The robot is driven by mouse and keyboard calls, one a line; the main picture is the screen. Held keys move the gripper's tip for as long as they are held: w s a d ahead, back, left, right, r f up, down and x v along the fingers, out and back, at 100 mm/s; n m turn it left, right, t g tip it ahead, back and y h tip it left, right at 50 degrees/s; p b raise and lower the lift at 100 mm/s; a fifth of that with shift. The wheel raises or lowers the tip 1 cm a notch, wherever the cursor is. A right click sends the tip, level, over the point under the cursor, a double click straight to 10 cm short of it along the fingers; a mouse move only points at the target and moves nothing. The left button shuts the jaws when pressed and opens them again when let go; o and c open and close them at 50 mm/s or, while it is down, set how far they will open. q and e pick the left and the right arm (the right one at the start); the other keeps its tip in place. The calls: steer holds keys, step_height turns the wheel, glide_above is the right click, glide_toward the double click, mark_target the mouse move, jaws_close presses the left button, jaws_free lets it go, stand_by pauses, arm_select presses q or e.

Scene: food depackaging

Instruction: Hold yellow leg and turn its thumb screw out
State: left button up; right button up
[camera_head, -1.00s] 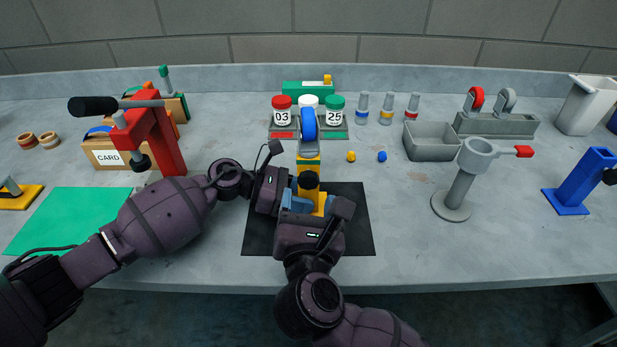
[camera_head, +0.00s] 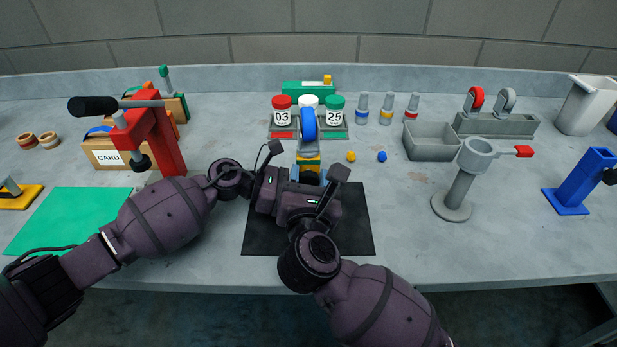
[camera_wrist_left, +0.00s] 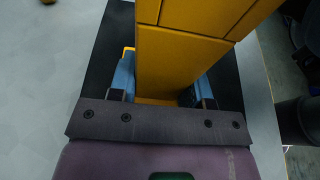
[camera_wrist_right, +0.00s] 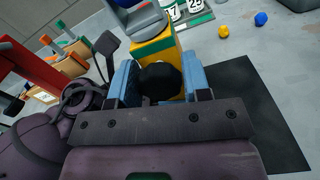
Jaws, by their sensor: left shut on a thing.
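The yellow leg (camera_head: 309,160) stands at the back of the black mat, with a green band and a grey and blue part on top. My left gripper (camera_wrist_left: 165,88) is shut on the leg, with a blue finger on either side of it. The black thumb screw (camera_wrist_right: 160,80) sticks out of the leg's near face in the right wrist view. My right gripper (camera_wrist_right: 160,86) is open, with its blue fingers on both sides of the thumb screw; whether they touch it I cannot tell. In the head view my right gripper (camera_head: 310,180) hides the screw.
The black mat (camera_head: 350,225) lies under both grippers. A red press (camera_head: 160,140) stands at the left beside a green mat (camera_head: 65,220). A grey cup stand (camera_head: 460,185) is at the right.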

steer(key=c, duration=0.5)
